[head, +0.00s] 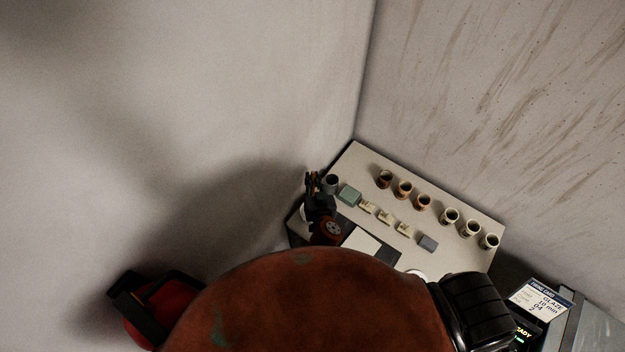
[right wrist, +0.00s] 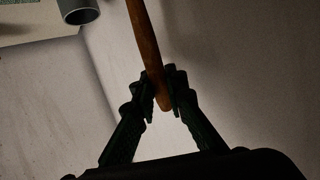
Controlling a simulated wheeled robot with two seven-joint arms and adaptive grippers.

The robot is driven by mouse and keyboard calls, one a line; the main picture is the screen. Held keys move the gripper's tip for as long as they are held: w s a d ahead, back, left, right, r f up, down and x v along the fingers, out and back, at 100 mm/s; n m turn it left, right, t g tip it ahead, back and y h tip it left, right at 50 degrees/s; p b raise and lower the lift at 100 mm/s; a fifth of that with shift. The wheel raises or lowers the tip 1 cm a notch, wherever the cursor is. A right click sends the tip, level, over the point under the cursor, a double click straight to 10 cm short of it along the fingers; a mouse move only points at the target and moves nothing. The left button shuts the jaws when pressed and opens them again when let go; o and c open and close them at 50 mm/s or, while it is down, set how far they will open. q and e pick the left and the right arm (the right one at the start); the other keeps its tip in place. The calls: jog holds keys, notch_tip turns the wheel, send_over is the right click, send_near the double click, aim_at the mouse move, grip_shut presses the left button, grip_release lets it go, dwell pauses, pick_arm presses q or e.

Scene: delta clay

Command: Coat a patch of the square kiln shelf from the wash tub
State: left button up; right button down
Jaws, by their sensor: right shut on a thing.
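My right gripper (head: 313,184) is at the left end of the table, beside a dark grey cup. In the right wrist view its fingers (right wrist: 164,88) are shut on a wooden handle (right wrist: 146,45), likely a brush; its bristles are out of view. A pale flat square (head: 368,244), likely the kiln shelf, lies on a dark surface at the table's front, partly hidden by my body. My left gripper is not in view.
The table (head: 345,160) stands in a wall corner. The grey cup (head: 331,180) also shows in the right wrist view (right wrist: 77,10). Several small cups (head: 423,202), pale tiles (head: 385,217), a green block (head: 349,195) and a grey block (head: 427,243) stand there. A sign (head: 541,300) is at right.

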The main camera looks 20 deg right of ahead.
aim_at(313, 175)
jog(key=shift+r+p, duration=1.25)
jog(key=shift+r, duration=0.65)
